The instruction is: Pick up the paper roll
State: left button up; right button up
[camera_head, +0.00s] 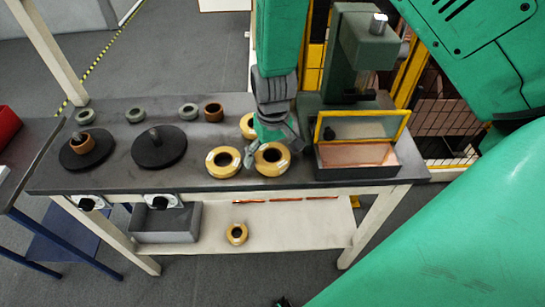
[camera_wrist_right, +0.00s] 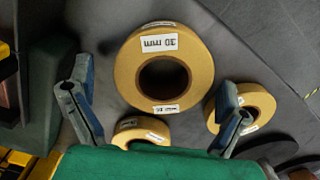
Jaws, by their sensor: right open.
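Paper rolls, yellow with dark centre holes and white labels, lie flat on the dark bench top in the head view. One is at the front right (camera_head: 264,168), one to its left (camera_head: 212,167), and one behind (camera_head: 245,122). My right gripper (camera_head: 268,143) points down over the front right roll and partly covers it. My right gripper (camera_wrist_right: 157,112) is empty there. My left gripper is not in view.
An open box with copper-coloured contents (camera_head: 358,172) stands right of the rolls, before a green machine (camera_head: 345,60). Black discs (camera_head: 160,155) and small rings stand left. Another yellow roll (camera_head: 236,241) and a grey bin (camera_head: 165,235) are on the lower shelf.

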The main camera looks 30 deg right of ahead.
jog(key=shift+a+f, duration=0.1)
jog(key=shift+f, duration=0.2)
jog(key=shift+a, duration=0.1)
jog(key=shift+r, duration=0.1)
jog(key=c, duration=1.3)
jog(key=shift+o, duration=0.2)
notch_tip(320, 180, up, 17)
jog(key=p, duration=0.8)
